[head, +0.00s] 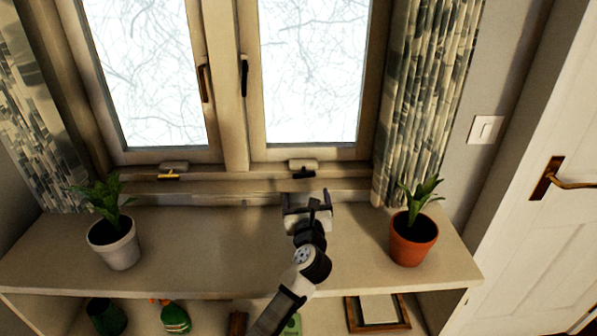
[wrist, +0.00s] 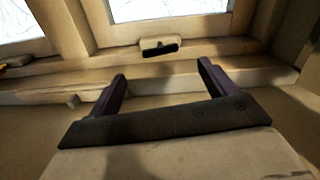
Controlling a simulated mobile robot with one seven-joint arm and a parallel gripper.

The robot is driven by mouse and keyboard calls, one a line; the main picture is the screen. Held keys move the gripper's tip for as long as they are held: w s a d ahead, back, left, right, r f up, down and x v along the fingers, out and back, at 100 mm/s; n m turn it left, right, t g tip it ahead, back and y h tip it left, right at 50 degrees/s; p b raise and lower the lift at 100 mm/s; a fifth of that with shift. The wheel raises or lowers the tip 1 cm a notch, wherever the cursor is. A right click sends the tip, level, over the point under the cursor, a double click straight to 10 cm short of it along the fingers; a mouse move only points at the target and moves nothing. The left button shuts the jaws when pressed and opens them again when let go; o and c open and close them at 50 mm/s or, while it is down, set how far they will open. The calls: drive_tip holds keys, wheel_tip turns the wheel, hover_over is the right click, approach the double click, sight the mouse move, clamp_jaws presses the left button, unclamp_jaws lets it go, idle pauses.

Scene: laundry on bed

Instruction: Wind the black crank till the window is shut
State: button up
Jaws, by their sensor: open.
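The black crank (head: 303,174) sits on a small pale housing at the sill under the right window pane (head: 310,70). In the wrist view the crank (wrist: 161,50) shows as a short dark bar, straight ahead beyond my fingertips. My gripper (head: 307,197) is open and empty, a little below and in front of the crank, apart from it. Its two dark fingers (wrist: 163,70) stand wide, one on each side of the crank's line. The left window pane (head: 145,70) has a yellow crank (head: 169,177) below it. How far the right pane stands open I cannot tell.
A green plant in a white pot (head: 118,245) stands left on the shelf top (head: 210,240). Another in an orange pot (head: 410,240) stands right of my arm. A patterned curtain (head: 428,90) hangs at right. The shelf top between the pots is otherwise clear.

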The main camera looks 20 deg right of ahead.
sight(304, 175)
drive_tip(key=p+x, duration=0.2)
drive_tip(key=x, duration=0.9)
drive_tip(key=shift+w, duration=0.15)
drive_tip(key=shift+c, duration=0.3)
drive_tip(key=c, duration=0.9)
drive_tip(key=shift+r+m+p, duration=0.2)
drive_tip(key=shift+m+p, duration=0.2)
drive_tip(key=shift+p, duration=0.6)
drive_tip(key=shift+m, duration=0.3)
drive_tip(key=shift+f, duration=0.2)
